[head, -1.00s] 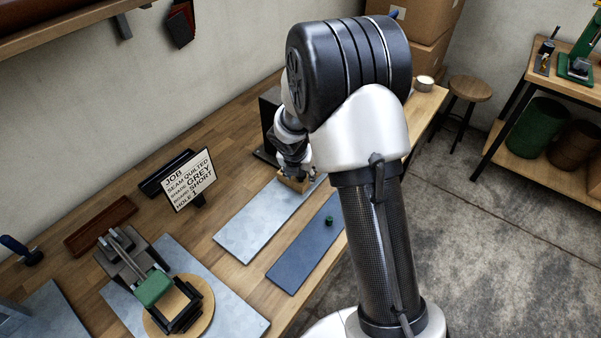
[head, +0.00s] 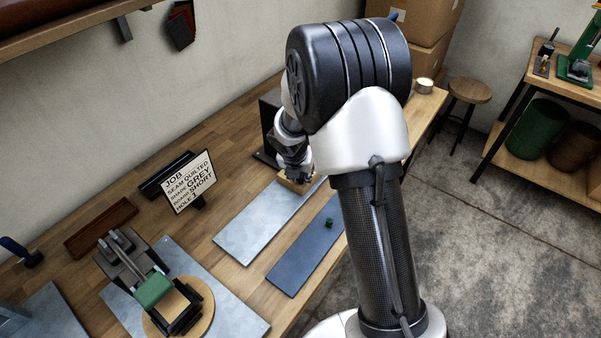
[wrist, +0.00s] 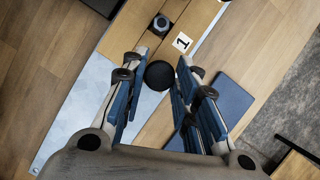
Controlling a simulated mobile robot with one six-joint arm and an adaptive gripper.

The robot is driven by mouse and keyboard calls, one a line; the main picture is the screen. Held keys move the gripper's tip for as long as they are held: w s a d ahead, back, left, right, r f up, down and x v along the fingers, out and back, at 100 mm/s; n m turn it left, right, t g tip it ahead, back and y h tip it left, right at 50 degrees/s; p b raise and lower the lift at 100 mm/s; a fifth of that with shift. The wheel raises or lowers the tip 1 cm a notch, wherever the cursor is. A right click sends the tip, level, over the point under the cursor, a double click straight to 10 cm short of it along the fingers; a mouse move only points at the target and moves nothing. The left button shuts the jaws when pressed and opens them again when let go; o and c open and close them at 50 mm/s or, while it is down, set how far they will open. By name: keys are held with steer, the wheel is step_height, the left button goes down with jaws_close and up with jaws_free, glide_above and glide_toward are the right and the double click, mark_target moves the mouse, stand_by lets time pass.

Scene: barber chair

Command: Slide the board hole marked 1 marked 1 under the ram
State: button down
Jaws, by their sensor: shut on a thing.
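The wooden board (wrist: 182,30) lies under my gripper (wrist: 162,66) in the wrist view, with a white label reading 1 on it. A hexagonal metal piece with a dark centre (wrist: 161,22) sits near the label. My gripper's fingers are around a round black knob (wrist: 159,75) on the board, shut on it. In the head view my gripper (head: 295,165) is low over the board (head: 296,183), which is mostly hidden by my arm. A dark machine body (head: 268,115) stands behind; its ram cannot be made out.
A pale metal plate (head: 255,225) and a blue-grey plate (head: 300,255) with a small green piece (head: 329,223) lie on the bench. The bench between sign and pale plate is bare.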

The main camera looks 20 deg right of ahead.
steer(key=w+d+p, duration=0.1)
steer(key=p, duration=0.1)
steer(key=w+d+p, duration=0.1)
steer(key=d+p, duration=0.1)
steer(key=shift+r, duration=0.2)
steer(key=shift+w+d+f+p, duration=0.15)
steer(key=shift+w+d+p, duration=0.15)
steer(key=shift+w+d, duration=0.1)
steer(key=c, duration=1.3)
jaws_free()
steer(key=shift+d, duration=0.15)
steer(key=shift+s, duration=0.1)
steer(key=v, duration=1.2)
steer(key=shift+f, duration=0.1)
